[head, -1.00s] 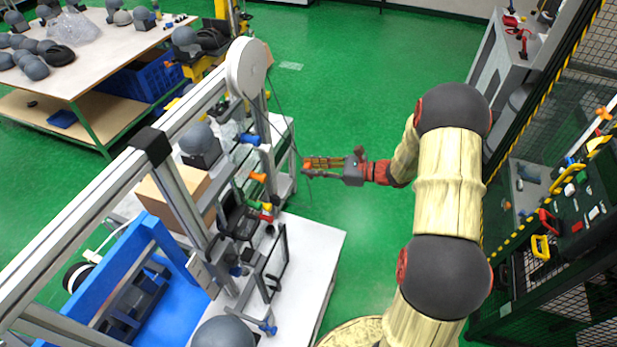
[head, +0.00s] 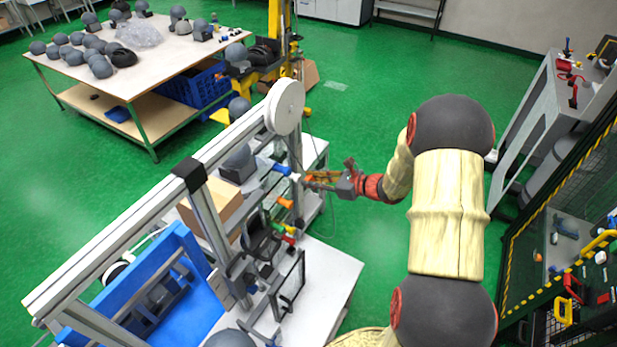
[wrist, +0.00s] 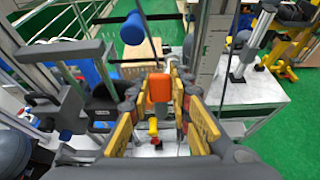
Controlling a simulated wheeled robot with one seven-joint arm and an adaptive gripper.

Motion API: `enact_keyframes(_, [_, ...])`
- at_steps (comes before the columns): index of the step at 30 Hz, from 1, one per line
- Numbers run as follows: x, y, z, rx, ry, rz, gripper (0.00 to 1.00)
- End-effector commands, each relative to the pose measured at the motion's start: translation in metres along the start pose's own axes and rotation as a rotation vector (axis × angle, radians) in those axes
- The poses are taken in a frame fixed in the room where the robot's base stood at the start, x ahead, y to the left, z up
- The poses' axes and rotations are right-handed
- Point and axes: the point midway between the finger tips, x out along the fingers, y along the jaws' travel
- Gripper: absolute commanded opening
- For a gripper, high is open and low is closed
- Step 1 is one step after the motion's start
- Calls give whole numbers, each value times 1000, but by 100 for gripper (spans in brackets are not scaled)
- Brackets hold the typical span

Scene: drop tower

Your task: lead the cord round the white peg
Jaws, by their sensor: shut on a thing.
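My gripper (head: 322,180) is shut on the cord, beside the pegs on the tower frame. The thin dark cord (wrist: 231,45) comes down from above to the right jaw in the wrist view. In the head view it hangs from the pale wheel at the tower top. A small white tip (head: 295,177) shows at the end of the blue peg (head: 281,169), close to my fingertips; I cannot tell whether it is the white peg. The blue peg (wrist: 132,28) and an orange peg (wrist: 159,88) show in the wrist view. The pinch on the cord is hidden.
The pale wheel (head: 286,107) tops the metal frame (head: 130,210). Orange, green and red pegs sit below the blue one. A black-framed panel (head: 288,285) stands on the white bench (head: 338,268). A tool fence stands at far right.

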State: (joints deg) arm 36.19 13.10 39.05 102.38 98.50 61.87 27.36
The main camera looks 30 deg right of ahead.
Motion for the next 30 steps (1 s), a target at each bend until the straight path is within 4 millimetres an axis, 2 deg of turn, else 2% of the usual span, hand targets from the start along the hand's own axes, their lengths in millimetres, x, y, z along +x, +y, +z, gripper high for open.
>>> enact_keyframes(14, [8, 0, 4, -1, 24, -1, 0])
enact_keyframes(30, [38, 0, 15, -1, 24, 0, 0])
